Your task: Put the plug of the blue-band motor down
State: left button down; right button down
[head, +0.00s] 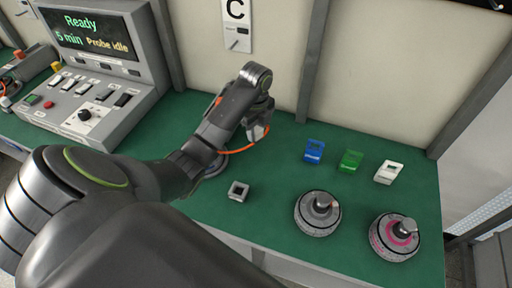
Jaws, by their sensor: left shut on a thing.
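My left gripper (257,132) reaches over the green bench from the left and is shut on a small plug at the end of an orange cable (256,149). The plug itself is mostly hidden by the fingers. The cable curves down left to a motor (214,168) that is mostly hidden behind my left arm. Its band colour cannot be seen. I cannot tell whether the plug touches the bench. My right gripper is not in view.
A small grey square socket (238,191) sits on the bench. A grey motor (317,213) and a pink-marked motor (395,236) stand at right. Behind them are blue (314,150), green (351,160) and white (389,172) pieces. A tester console (90,75) reads "Ready".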

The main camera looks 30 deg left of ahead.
aim_at(256, 138)
pick_arm(q)
notch_tip(256, 138, down, 4)
jog(key=b, duration=0.2)
jog(key=shift+r+b, duration=0.1)
jog(key=shift+b, duration=0.2)
jog(key=shift+f, duration=2.25)
jog(key=c, duration=1.1)
grip_release()
jog(key=shift+f, duration=0.15)
jog(key=shift+o, duration=0.2)
